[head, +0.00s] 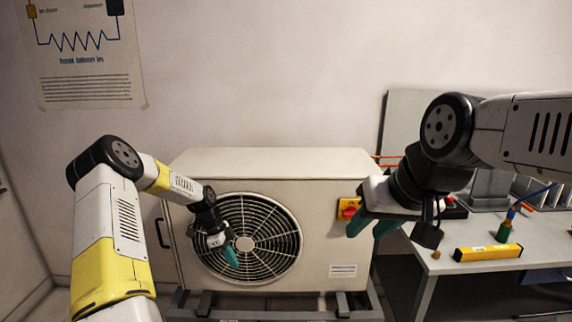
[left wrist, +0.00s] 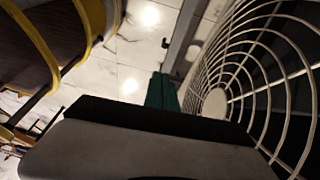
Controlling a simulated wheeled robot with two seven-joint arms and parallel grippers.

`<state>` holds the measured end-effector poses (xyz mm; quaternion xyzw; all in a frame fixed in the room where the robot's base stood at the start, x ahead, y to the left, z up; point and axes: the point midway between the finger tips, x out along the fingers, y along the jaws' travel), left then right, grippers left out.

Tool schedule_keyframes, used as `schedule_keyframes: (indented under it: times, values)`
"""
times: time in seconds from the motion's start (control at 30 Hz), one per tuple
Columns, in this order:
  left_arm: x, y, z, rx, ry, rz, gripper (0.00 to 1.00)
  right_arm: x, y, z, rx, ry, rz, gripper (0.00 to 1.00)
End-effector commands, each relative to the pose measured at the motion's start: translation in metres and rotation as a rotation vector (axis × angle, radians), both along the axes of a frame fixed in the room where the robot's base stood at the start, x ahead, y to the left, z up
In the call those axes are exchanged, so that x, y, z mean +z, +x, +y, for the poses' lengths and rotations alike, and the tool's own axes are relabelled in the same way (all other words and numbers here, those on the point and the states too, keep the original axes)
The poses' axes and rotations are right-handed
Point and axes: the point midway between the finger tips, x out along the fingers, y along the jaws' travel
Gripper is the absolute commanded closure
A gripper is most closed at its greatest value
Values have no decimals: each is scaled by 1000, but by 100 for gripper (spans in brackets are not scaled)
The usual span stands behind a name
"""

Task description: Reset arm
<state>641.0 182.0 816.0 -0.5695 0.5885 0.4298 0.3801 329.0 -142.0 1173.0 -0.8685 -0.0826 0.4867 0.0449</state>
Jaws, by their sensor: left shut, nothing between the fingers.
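My left gripper (head: 232,258) is in front of the fan grille of the outdoor unit, its teal fingers shut and empty, pointing down. In the left wrist view the closed fingers (left wrist: 162,92) are beside the curved grille wires (left wrist: 225,75); I cannot tell whether they touch it. My right gripper (head: 371,229) is at the right side of the unit, close to the red and yellow switch (head: 348,209). Its two teal fingers are spread apart with nothing seen between them.
The beige fan unit (head: 275,163) stands on a dark frame (head: 282,312) against the wall. At right, a grey bench (head: 452,262) holds a yellow bar-shaped tool (head: 487,252) and a green screwdriver-like tool (head: 504,231). A poster (head: 85,60) hangs at upper left.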

Motion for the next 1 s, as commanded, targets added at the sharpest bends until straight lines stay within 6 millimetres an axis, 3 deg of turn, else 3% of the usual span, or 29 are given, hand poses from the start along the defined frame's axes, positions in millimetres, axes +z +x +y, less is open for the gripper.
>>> schedule_keyframes:
  times: [0.03,0.2,0.5,0.8,1.0]
  values:
    - [29,-2,-1,30,41,-7,100,0,0,0,0,0,0,64]
    - [111,-23,-6,195,146,-15,100,0,0,0,0,0,0,64]
    - [237,-90,-16,563,231,-81,100,0,0,0,0,0,0,64]
    - [324,-185,-26,976,143,-150,100,0,0,0,0,0,0,64]
    - [352,-252,-32,1238,-16,-151,100,0,0,0,0,0,0,64]
